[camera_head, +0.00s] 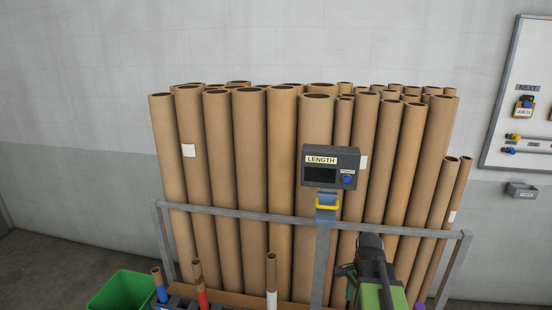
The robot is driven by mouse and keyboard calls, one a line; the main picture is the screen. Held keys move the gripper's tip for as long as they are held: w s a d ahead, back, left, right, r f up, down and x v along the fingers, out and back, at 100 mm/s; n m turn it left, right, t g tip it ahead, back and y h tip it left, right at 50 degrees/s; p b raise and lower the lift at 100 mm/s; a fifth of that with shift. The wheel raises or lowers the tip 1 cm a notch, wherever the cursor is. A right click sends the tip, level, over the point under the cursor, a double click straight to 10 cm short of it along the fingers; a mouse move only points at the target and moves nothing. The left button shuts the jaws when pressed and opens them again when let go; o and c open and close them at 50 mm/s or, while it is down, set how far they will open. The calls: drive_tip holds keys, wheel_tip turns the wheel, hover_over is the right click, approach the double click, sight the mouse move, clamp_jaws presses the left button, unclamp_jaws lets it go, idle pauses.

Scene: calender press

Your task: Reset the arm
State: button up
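My arm shows at the lower right of the head view as dark grey and bright green links in front of the rack of tubes. A small dark part at its left side seems to be my gripper (345,270), small and partly merged with the arm. I cannot tell whether its fingers are open or shut, and I see nothing clearly held in it.
Tall brown cardboard tubes (250,150) stand behind a grey metal rail (260,215). A dark LENGTH display box (331,168) is mounted in front. Short tubes with coloured bands stand below, beside a green bin (122,291). A whiteboard (505,90) hangs at right.

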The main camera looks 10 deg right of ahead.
drive_tip(key=s+a+n, duration=0.1)
drive_tip(key=a+n, duration=1.4)
drive_tip(key=a, duration=0.2)
drive_tip(key=shift+a, duration=0.4)
